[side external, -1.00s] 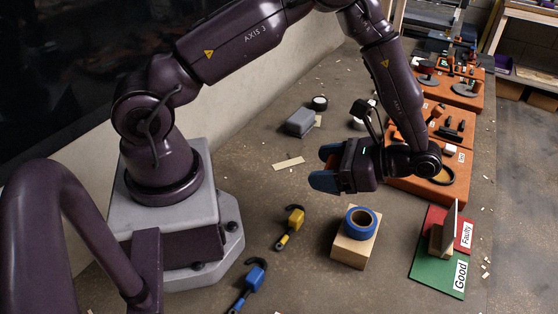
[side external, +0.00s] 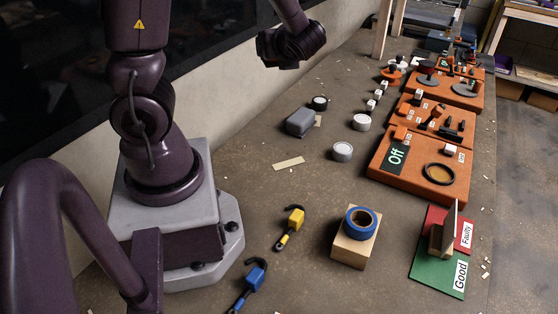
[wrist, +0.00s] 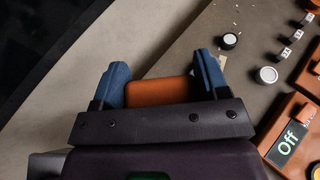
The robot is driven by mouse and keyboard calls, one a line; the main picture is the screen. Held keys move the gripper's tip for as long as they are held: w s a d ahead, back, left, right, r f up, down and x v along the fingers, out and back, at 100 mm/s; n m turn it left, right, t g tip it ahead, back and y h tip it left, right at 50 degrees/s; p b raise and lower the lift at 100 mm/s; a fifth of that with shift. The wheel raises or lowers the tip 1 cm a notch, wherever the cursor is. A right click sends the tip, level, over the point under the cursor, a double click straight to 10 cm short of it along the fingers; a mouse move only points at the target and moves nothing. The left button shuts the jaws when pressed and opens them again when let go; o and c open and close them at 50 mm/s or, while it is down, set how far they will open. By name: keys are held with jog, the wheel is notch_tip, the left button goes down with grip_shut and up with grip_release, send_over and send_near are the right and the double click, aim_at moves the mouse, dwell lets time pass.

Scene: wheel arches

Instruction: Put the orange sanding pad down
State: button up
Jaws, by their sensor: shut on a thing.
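The orange sanding pad (wrist: 160,91) shows in the wrist view as a rounded orange block between the two blue fingers. My gripper (wrist: 160,68) is shut on it, with a finger at each side. The pad is held up off the bench. In the side external view the end of my arm is raised near the back wall at the top centre. The blue fingers and the pad cannot be made out there.
A grey block (side external: 300,122) and white round tins (side external: 342,152) stand on the bench. Orange panels (side external: 400,180), one reading "Off", line the right. A blue tape roll (side external: 361,222) sits on a wooden block (side external: 350,250), left of a green-and-red Good/Faulty board (side external: 432,270).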

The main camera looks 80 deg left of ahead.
aim_at(277, 156)
jog(key=f, duration=2.7)
jog(key=shift+s+a, duration=0.1)
jog(key=shift+a, duration=0.15)
jog(key=o, duration=0.9)
jog(key=shift+f, duration=0.1)
